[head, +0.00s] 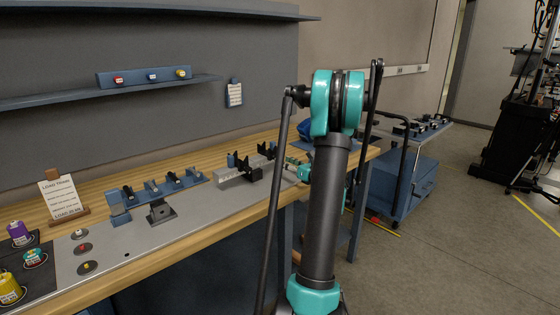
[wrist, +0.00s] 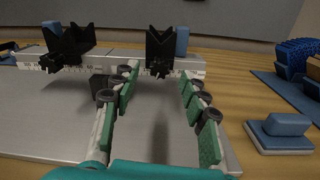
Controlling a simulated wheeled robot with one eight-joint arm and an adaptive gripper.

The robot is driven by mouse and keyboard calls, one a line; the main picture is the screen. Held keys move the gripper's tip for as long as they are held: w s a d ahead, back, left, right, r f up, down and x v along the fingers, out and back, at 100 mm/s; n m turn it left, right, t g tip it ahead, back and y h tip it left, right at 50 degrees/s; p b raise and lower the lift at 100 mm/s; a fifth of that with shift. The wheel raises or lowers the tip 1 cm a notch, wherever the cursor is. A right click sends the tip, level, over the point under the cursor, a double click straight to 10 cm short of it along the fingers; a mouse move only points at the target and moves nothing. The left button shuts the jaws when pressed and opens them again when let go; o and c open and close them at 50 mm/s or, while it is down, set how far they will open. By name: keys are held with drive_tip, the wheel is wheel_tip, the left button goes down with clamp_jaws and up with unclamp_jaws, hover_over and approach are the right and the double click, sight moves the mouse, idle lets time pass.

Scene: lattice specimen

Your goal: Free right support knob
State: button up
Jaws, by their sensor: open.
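A pale metal rail with a scale (wrist: 112,62) carries two black V-shaped supports. The right support (wrist: 160,45) has a small dark knob (wrist: 158,69) low on its near face. The left support (wrist: 70,45) stands apart from it along the rail. In the head view the rail (head: 236,174) lies on the bench, left of my arm. My gripper (wrist: 158,75) is open and empty, its green-padded fingers pointing at the right support, with the knob between the fingertips in the picture. I cannot tell whether the fingers reach it. My arm partly hides my gripper (head: 297,168) in the head view.
A blue block on a pale base (wrist: 285,130) sits right of my gripper, with a blue textured object (wrist: 292,58) behind. A grey plate (wrist: 45,120) lies under the rail. In the head view, blue fixtures (head: 160,187) stand farther left along the bench.

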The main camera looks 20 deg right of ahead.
drive_tip(key=shift+x, duration=1.65)
clamp_jaws()
